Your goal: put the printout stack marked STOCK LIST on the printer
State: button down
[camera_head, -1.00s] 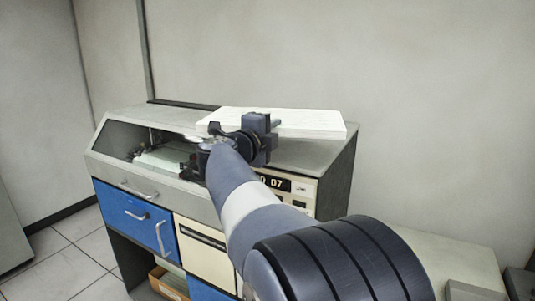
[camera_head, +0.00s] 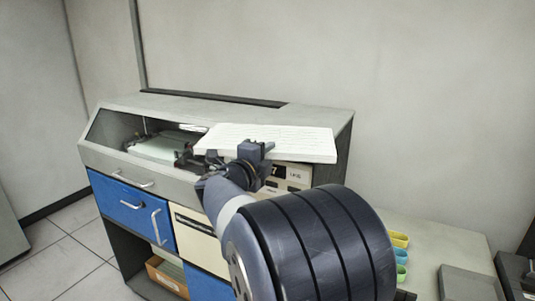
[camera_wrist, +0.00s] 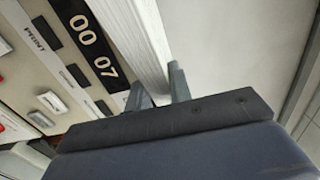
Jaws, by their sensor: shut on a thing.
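My gripper (camera_head: 262,148) is shut on a white printout stack (camera_head: 285,135) and holds it by its near edge, lying roughly flat. No mark on the stack can be read. The stack is in front of the printer (camera_head: 215,108), a grey cabinet with a sloped window, and hides part of its front and top. I cannot tell whether they touch. In the wrist view, the edge of the stack (camera_wrist: 136,35) runs between my fingers (camera_wrist: 160,90), beside the printer's "00 07" panel (camera_wrist: 95,45).
The printer's flat top looks clear. Pale paper (camera_head: 168,146) lies behind its window. Blue drawers (camera_head: 133,208) with handles are below, and a box (camera_head: 167,272) sits underneath. At right, a low surface (camera_head: 440,240) bears small coloured cups (camera_head: 400,256) and grey boxes (camera_head: 467,282).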

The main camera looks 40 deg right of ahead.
jog(key=shift+f, duration=0.1)
jog(key=c, duration=1.3)
grip_release()
